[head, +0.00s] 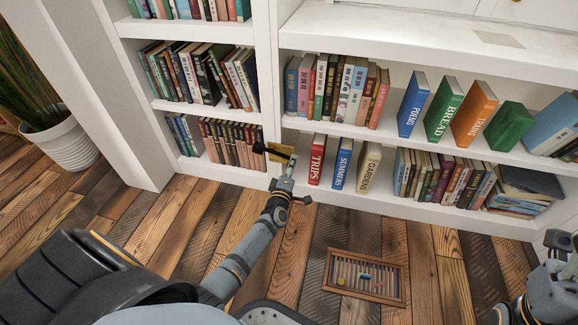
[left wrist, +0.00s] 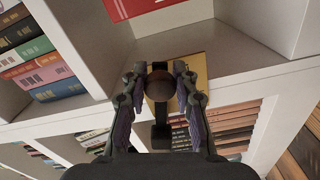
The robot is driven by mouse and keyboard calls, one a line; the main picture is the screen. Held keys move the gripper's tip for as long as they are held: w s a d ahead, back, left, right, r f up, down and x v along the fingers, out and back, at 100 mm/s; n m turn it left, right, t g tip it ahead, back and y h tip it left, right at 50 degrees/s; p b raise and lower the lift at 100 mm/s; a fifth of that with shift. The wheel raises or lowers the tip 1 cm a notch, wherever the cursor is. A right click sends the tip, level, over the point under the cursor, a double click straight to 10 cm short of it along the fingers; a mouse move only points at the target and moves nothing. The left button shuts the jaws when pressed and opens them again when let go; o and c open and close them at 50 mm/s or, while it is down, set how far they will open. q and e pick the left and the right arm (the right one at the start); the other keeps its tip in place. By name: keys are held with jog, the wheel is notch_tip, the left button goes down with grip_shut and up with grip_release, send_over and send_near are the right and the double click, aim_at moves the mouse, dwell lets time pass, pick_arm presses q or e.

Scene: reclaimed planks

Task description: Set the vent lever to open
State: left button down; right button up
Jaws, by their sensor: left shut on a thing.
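A brass-coloured plate (head: 281,149) sits on the front of the white bookcase upright in the head view, and it also shows in the left wrist view (left wrist: 196,68). I cannot read any open or shut marking. My right arm (head: 550,291) is at the lower right; its gripper's fingers are not clear.
Shelves with several books surround the plate; a red TRIPS book (head: 316,159) stands close to my left gripper's right. A wooden slatted frame (head: 335,288) with small coloured pieces lies on the plank floor. A potted plant (head: 70,146) stands at the left.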

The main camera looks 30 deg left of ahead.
pick_arm(q)
jog(key=shift+d+r+n+p, duration=0.1)
jog(key=shift+r+n+p, duration=0.4)
jog(key=shift+r+n, duration=0.75)
jog(key=shift+f+n, duration=0.25)
jog(key=shift+n, duration=0.1)
jog(key=c, duration=1)
grip_release()
jog(key=shift+r, duration=0.1)
jog(key=shift+c, duration=0.2)
jog(key=v, duration=1.2)
